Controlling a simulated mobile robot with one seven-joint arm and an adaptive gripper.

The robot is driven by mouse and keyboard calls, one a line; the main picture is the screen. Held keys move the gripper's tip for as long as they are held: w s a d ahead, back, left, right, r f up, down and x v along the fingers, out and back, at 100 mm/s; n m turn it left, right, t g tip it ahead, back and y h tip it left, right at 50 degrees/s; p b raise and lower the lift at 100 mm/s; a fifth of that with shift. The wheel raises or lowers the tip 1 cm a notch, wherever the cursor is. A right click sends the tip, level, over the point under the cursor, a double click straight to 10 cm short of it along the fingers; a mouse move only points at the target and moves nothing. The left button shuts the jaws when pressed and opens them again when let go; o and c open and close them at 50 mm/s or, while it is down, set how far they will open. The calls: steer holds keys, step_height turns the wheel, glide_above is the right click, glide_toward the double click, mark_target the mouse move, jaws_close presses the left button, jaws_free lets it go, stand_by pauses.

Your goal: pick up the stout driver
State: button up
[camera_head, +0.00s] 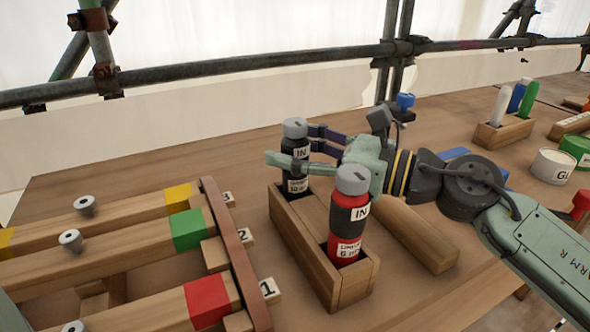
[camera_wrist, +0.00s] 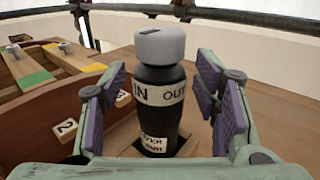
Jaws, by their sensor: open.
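A black driver with a grey cap and white IN/OUT bands (camera_wrist: 158,105) stands upright in the far slot of a wooden holder (camera_head: 304,247). It also shows in the head view (camera_head: 295,150). My gripper (camera_head: 292,145) is open, with its fingers on either side of this black driver. In the wrist view, gaps show between the purple pads and the driver. The small labels are too blurred to tell which driver is the stout one.
A wooden rack with yellow, green and red marked beams (camera_head: 188,229) lies to the left. A wooden block (camera_head: 418,238) lies right of the holder. A caddy with several bottles (camera_head: 503,133) and a white tin (camera_head: 553,167) stand farther right.

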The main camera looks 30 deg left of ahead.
steer(key=shift+c, duration=0.3)
jaws_close()
stand_by(0.3)
